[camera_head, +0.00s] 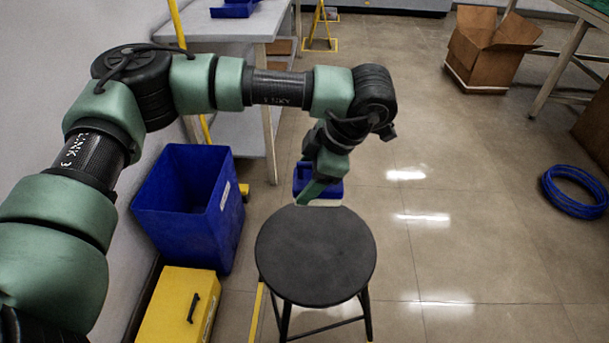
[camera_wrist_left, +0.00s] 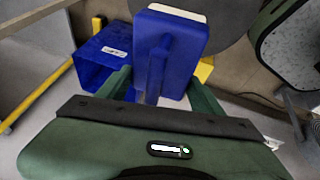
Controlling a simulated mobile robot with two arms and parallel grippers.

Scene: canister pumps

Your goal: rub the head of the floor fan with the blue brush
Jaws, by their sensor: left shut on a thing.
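The blue brush (camera_head: 331,188) has a blue block and a pale strip along its lower edge. In the left wrist view the brush (camera_wrist_left: 172,48) shows as a blue block with a white band at its top. My left gripper (camera_head: 309,188) is shut on its blue handle, between the two green fingers (camera_wrist_left: 160,92). It holds the brush just beyond the far edge of the round black stool (camera_head: 315,256) in the head view. My right gripper is not in view.
A blue bin (camera_head: 188,215) and a yellow box (camera_head: 178,308) stand left of the stool. A white table (camera_head: 235,28) is behind. A cardboard box (camera_head: 487,50) and a coiled blue hose (camera_head: 575,192) lie at the right. The floor right of the stool is clear.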

